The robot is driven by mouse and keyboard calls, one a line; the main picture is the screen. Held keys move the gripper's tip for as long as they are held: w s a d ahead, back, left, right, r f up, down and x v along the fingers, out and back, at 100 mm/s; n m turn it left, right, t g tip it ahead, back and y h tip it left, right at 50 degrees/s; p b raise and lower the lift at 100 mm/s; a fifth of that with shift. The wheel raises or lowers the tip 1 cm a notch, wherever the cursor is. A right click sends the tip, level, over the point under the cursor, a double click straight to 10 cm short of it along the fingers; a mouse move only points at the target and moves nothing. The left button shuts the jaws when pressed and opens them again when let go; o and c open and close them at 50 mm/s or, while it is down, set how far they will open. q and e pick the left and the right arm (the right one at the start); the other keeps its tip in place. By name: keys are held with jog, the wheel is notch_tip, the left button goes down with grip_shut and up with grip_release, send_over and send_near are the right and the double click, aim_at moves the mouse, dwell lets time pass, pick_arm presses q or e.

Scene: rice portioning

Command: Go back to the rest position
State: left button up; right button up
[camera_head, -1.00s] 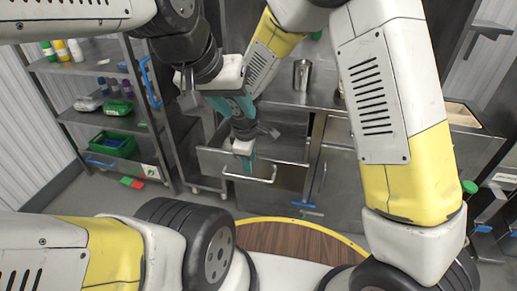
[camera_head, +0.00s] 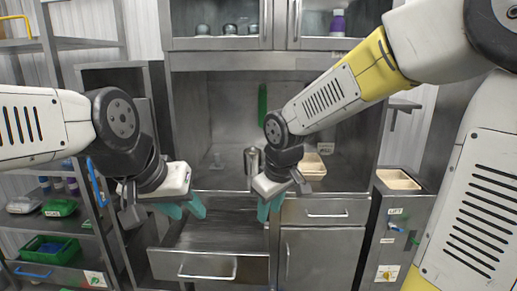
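My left gripper (camera_head: 183,208) hangs in front of the cabinet, above the left part of the pulled-out drawer (camera_head: 207,267). Its two teal fingers are spread apart with nothing visible between them. My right gripper (camera_head: 269,207) is to its right, near the drawer's right side, with its teal fingers pointing down. They overlap from this angle, so I cannot tell their gap, and I see nothing held. Both grippers appear clear of the drawer handle.
A metal cup (camera_head: 252,160) and a beige container (camera_head: 312,165) stand on the counter behind the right gripper. A rack with a green crate (camera_head: 50,250) is at left. A machine marked LIFT (camera_head: 397,212) stands at right.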

jog(key=s+d+r+m+t, duration=0.2)
jog(key=s+d+r+m, duration=0.6)
jog(key=s+d, duration=0.3)
jog(key=shift+s+d+t+y, duration=0.3)
jog(key=shift+s+y, duration=0.1)
jog(key=shift+s, duration=0.1)
jog(key=shift+d, duration=0.1)
dwell(0.5)
